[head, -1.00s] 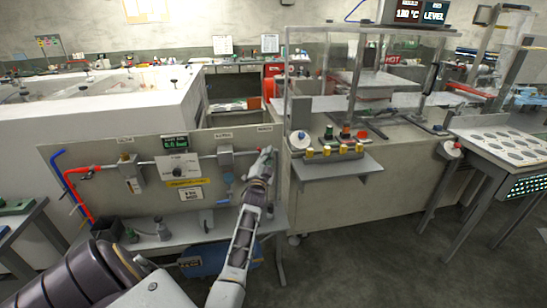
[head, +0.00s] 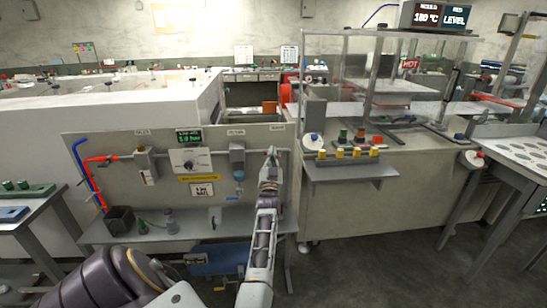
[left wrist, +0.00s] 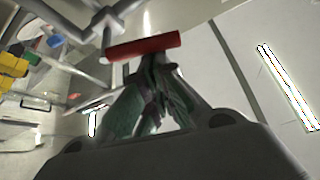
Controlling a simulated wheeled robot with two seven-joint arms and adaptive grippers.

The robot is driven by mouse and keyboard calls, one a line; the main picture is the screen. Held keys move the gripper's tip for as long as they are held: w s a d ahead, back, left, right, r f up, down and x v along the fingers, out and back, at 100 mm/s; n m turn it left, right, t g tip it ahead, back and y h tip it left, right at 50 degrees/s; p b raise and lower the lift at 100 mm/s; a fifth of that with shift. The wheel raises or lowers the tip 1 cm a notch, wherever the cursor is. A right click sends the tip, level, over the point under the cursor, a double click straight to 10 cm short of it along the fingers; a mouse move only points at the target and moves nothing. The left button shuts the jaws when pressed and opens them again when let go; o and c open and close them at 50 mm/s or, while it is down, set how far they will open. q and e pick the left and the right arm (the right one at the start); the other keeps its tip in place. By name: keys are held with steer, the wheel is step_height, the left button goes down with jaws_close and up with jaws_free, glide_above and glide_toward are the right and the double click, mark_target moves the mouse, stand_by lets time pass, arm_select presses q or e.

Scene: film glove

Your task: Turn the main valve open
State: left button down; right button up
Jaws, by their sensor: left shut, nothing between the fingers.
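The main valve's red bar handle (left wrist: 143,46) lies across the tips of my left gripper in the left wrist view, beside a grey pipe. In the head view, the valve is at the right end of the pipe on the upright panel (head: 125,190), mostly hidden by my left gripper (head: 270,160). That gripper reaches up to it from below. Its fingers (left wrist: 150,70) are closed together with nothing between them. The fingertips are at the handle; I cannot tell whether they touch it. My right gripper is not in view.
The panel also carries a regulator dial (head: 189,160), a filter unit (head: 237,155) and a red-and-blue hose at left. A shelf with yellow-topped pieces (head: 340,154) juts out to the right. A black bin (head: 120,219) stands below the panel at left. Floor at front right is clear.

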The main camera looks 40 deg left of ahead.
arm_select(q)
steer(key=n, duration=0.1)
steer(key=n+g+y, duration=0.1)
steer(key=f, duration=0.1)
steer(key=shift+s+a+n+g, duration=0.2)
steer(key=shift+s+n+g, duration=0.1)
steer(key=shift+n, duration=0.1)
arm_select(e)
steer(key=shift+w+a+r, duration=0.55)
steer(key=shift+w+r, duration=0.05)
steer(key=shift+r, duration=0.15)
arm_select(q)
steer(key=shift+a+f, duration=0.1)
step_height(320, 180, up, 10)
stand_by(0.4)
